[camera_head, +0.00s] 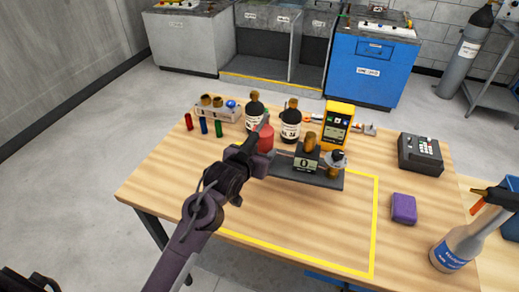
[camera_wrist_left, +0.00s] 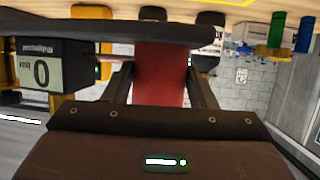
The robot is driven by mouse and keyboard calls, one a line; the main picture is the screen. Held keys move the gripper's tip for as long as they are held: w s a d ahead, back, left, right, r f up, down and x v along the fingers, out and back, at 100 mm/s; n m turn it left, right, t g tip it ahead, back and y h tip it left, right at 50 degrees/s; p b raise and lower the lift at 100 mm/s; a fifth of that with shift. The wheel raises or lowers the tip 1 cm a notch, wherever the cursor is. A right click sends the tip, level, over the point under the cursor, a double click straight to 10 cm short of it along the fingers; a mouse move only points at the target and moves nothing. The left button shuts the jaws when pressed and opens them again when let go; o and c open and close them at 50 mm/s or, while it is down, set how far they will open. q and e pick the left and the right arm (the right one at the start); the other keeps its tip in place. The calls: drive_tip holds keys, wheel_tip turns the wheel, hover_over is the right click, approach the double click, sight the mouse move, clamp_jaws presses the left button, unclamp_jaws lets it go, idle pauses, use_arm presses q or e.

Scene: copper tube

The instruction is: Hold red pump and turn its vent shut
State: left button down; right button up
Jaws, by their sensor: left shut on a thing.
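The red pump (camera_head: 266,138) stands at the left end of a dark base plate (camera_head: 310,178) on the wooden table. My left gripper (camera_head: 262,147) reaches it from the front left and hides part of it. In the left wrist view, which is upside down, the red body (camera_wrist_left: 158,75) sits between the two fingers (camera_wrist_left: 160,85), and the gripper is shut on it. A black gauge box (camera_head: 306,160) reading 0 stands beside the pump on the plate. I cannot make out the pump's vent.
Dark bottles (camera_head: 254,110) and a yellow meter (camera_head: 338,125) stand close behind the plate. A purple sponge (camera_head: 404,209), a black keypad device (camera_head: 420,154) and a spray bottle (camera_head: 460,245) are to the right. The table front inside the yellow line is clear.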

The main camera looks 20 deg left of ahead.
use_arm(q)
drive_tip(key=shift+f+b, duration=1.85)
drive_tip(key=shift+f, duration=1.55)
use_arm(e)
drive_tip(key=shift+f, duration=1.85)
use_arm(q)
drive_tip(key=shift+f, duration=0.25)
drive_tip(key=shift+s+f, duration=0.15)
drive_tip(key=shift+f, duration=0.3)
use_arm(e)
drive_tip(key=shift+f, duration=0.1)
drive_tip(key=shift+c, duration=0.5)
